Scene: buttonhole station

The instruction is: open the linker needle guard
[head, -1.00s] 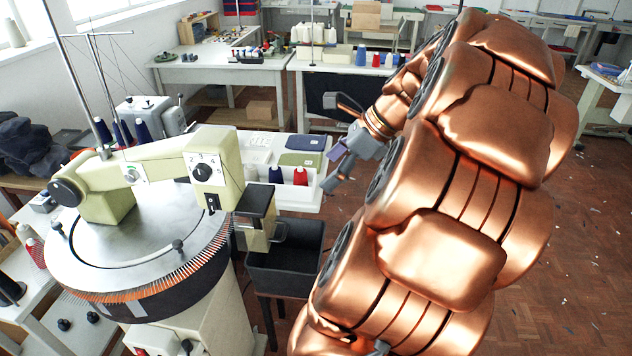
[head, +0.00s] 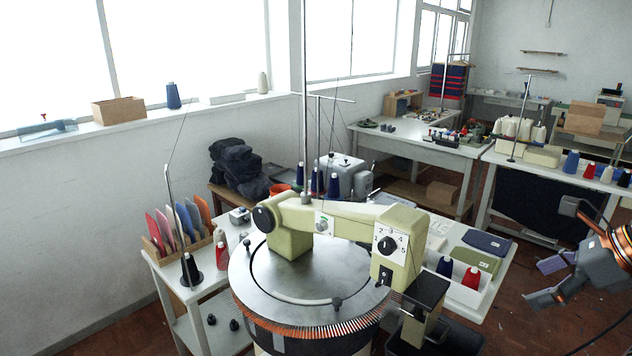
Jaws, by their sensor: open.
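The linker (head: 308,285) stands at lower centre in the head view, with a pale green arm over a round metal dial ringed by orange needles. A dark box-like part (head: 427,289), which looks like the needle guard, sits at the right end of the linker head beside the numbered knob. A paler block and a thin handle show below it; I cannot tell how far it is open. My gripper (head: 556,252) is at the right edge, open and empty, apart from the guard and to its right.
A dark bin (head: 462,338) stands below the guard. A white tray with blue and red cones (head: 472,277) and folded cloths (head: 487,243) lie on the table behind. A rack of coloured panels (head: 180,225) is at left.

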